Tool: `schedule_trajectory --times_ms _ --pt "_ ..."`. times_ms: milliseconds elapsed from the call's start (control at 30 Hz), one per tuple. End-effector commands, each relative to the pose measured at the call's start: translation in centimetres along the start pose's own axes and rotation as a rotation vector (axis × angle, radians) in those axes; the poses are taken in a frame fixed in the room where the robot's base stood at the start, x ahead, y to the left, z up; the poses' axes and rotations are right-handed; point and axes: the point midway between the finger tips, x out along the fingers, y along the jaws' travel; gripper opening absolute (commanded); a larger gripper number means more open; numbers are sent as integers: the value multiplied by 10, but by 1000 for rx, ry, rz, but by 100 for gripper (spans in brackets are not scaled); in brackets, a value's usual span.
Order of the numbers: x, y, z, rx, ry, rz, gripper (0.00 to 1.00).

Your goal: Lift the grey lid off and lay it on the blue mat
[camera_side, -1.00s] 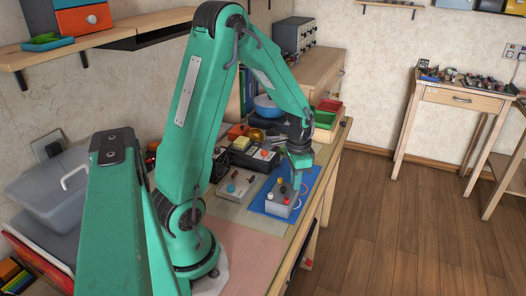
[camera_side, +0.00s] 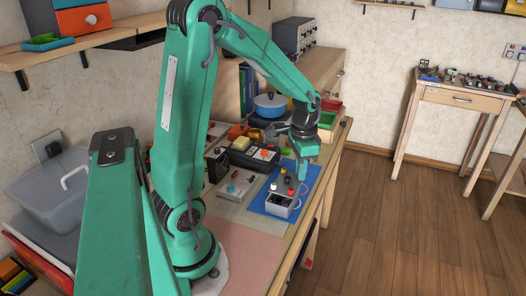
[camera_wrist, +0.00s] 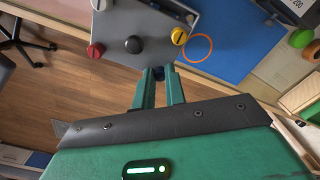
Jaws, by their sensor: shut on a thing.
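The grey lid (camera_side: 282,186) carries red, yellow, white and black knobs. In the side view it is above the grey box (camera_side: 280,206), whose pale rim shows below it. My gripper (camera_side: 302,180) is shut on the lid at its right side. In the wrist view my fingertips (camera_wrist: 158,73) meet at the near edge of the lid (camera_wrist: 150,22), close to the black knob; the exact contact is hard to see. The blue mat (camera_side: 308,175) lies under and around the box; it also shows in the wrist view (camera_wrist: 240,35).
An orange ring (camera_wrist: 198,48) shows beside the lid in the wrist view. A grey panel (camera_side: 237,183) and a dark meter (camera_side: 254,155) stand left of the mat. The bench's right edge is close to the mat.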

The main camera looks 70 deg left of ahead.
Motion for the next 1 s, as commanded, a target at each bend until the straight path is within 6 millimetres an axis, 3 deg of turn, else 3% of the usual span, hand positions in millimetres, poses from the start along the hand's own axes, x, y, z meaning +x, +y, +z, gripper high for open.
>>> schedule_trajectory --times_ms 200,500,1000 --pt "-24 41 -2 5 3 -1 0" --pt "-46 77 -4 3 1 0 0" --pt "-53 88 -4 -1 0 0 0"
